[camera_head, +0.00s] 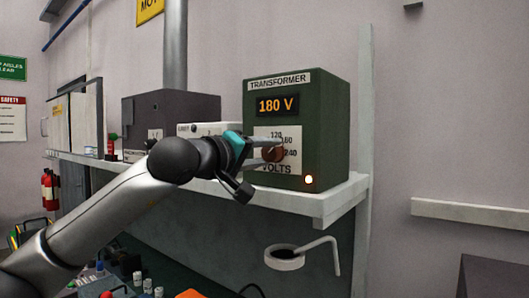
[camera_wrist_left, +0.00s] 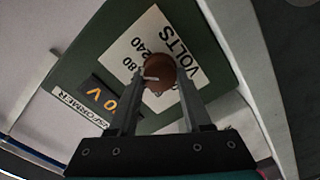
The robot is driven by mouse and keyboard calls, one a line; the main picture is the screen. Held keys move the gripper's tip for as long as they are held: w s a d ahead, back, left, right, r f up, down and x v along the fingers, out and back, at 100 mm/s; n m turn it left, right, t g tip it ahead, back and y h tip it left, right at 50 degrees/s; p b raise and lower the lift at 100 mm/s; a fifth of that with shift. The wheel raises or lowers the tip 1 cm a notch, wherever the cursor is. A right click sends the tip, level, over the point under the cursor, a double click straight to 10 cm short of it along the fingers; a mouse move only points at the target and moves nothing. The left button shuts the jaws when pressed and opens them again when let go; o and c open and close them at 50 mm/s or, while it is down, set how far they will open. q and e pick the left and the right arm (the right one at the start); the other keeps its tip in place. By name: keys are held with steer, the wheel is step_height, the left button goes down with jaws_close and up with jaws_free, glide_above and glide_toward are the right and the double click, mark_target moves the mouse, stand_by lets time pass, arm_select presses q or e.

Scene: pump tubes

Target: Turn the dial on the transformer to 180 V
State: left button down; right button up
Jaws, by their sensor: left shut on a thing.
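The green transformer box (camera_head: 328,130) stands on the shelf. Its display (camera_head: 277,104) reads 180 V in orange. Below it is a white dial plate (camera_head: 292,134) marked 120, 160, 240 and VOLTS, with a reddish-brown dial (camera_head: 273,153). My left gripper (camera_head: 268,150) reaches the dial from the left and is shut on it. In the left wrist view, the dial (camera_wrist_left: 163,74) with its white pointer line sits between the two fingers (camera_wrist_left: 160,88), and the plate (camera_wrist_left: 140,38) is partly covered. My right gripper is not in view.
The shelf (camera_head: 330,199) has a front edge just below the transformer. A dark grey box (camera_head: 170,113) and a white box (camera_head: 207,129) stand left of it. A white ring holder (camera_head: 284,259) hangs below. A lit lamp (camera_head: 309,180) is on the transformer's lower right.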

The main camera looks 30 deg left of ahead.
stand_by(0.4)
arm_select(q)
steer(key=shift+c, duration=1.7)
jaws_free()
steer(key=shift+s, duration=0.1)
steer(key=s+a+b, duration=0.1)
steer(key=s+b, duration=0.7)
steer(key=s, duration=0.7)
